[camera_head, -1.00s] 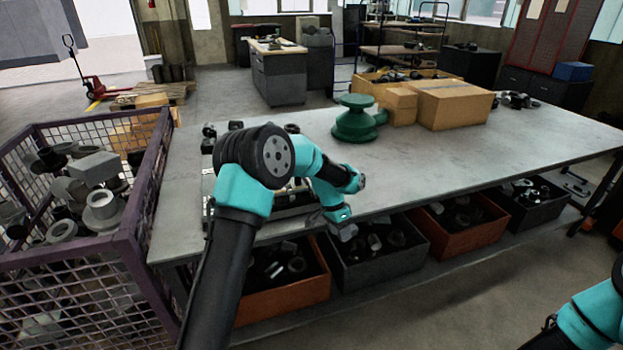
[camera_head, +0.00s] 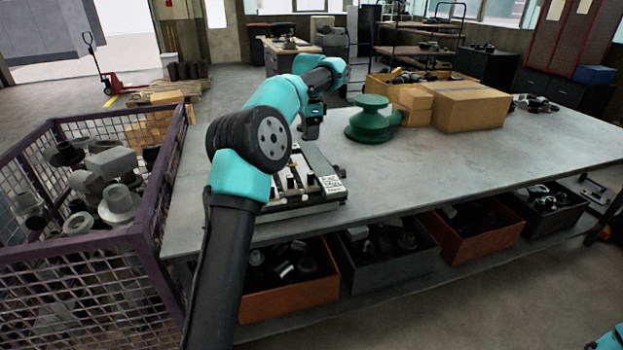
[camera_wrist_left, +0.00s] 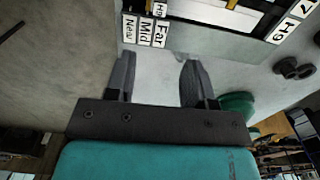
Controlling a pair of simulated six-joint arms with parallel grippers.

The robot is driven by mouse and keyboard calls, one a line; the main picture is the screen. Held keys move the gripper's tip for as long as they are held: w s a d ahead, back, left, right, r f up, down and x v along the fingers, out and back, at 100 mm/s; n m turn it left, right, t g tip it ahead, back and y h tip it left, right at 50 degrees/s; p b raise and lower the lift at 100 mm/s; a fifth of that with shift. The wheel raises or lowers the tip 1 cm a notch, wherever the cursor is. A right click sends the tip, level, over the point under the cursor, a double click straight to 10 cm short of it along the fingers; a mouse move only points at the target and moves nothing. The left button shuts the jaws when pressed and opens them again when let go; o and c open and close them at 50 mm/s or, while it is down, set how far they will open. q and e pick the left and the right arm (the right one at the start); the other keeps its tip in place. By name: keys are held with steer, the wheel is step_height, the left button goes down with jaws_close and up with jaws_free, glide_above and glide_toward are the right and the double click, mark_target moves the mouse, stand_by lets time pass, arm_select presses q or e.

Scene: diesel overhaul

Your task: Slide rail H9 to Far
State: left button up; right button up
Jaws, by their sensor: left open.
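The rail panel (camera_head: 318,188) is a low, dark-edged board with several slots and labels on the left part of the workbench. My left arm hides part of it in the head view. In the left wrist view the panel's edge (camera_wrist_left: 200,38) is at the top, with a Near, Mid and Far label strip (camera_wrist_left: 143,32) and an H9 label (camera_wrist_left: 284,30). Yellow parts show at the top edge; I cannot tell which belongs to rail H9. My left gripper (camera_head: 312,128) is open and empty, pointing down above the bench near the panel's back. Its fingers show apart in the wrist view (camera_wrist_left: 158,82).
A green flanged part (camera_head: 371,122) stands right of the panel, with cardboard boxes (camera_head: 465,105) beyond. A purple mesh crate (camera_head: 150,215) stands left of the workbench (camera_head: 440,160). Bins (camera_head: 290,300) sit under it. The bench's right half is mostly clear.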

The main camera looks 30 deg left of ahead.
mark_target(310, 172)
arm_select(q)
step_height(310, 172, down, 18)
steer(key=shift+r, duration=0.2)
stand_by(0.6)
jaws_close()
stand_by(0.4)
